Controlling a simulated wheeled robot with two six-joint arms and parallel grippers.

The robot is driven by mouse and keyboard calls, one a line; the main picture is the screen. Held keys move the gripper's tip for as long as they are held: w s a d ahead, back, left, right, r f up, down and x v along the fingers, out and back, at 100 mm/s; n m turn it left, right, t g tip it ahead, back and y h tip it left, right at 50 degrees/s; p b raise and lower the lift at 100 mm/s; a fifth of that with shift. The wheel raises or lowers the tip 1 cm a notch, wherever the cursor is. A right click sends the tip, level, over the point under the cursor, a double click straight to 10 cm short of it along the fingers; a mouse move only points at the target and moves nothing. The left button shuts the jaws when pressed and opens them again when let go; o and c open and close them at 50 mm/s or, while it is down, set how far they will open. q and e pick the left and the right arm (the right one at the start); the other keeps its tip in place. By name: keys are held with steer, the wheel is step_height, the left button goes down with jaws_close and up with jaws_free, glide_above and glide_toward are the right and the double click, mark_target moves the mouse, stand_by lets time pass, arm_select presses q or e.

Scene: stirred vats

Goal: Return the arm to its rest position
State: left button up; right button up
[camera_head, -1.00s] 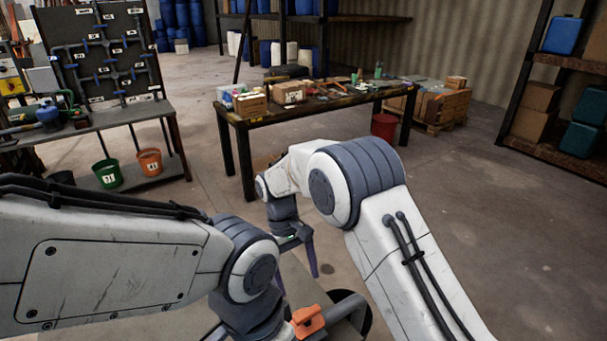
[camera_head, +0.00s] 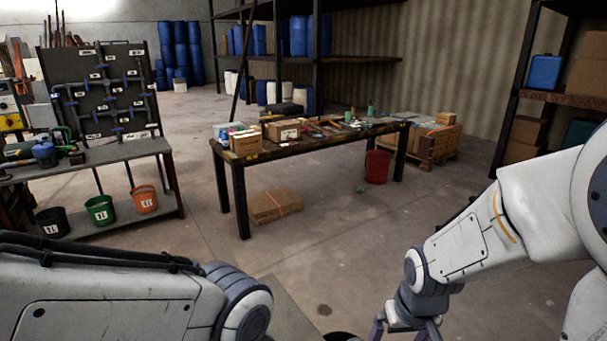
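My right arm (camera_head: 470,240) comes in from the right and reaches down to the lower right of the view. My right gripper (camera_head: 405,332) is at the bottom edge, pointing down, with its two purple fingers spread apart. Its fingertips are cut off by the frame, and I see nothing held between the visible parts. My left arm (camera_head: 110,305) lies across the lower left, its wrist joint near the bottom centre. My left gripper is below the frame and hidden.
A workbench (camera_head: 240,180) with boxes and tools stands ahead, a cardboard box (camera_head: 275,206) under it and a red bucket (camera_head: 378,166) beside it. A pipe panel bench (camera_head: 120,151) with buckets is at left. Shelves (camera_head: 560,98) stand right.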

steer(key=s+a+r+n+g, duration=0.1)
steer(key=s+a+r+n, duration=0.2)
steer(key=s+a, duration=0.3)
steer(key=s+a+r+n+g+y, duration=0.1)
steer(key=s+a+r+n, duration=0.2)
steer(key=s+a, duration=0.3)
steer(key=s+n, duration=0.1)
steer(key=s, duration=0.2)
steer(key=shift+a, duration=0.4)
steer(key=shift+a, duration=0.1)
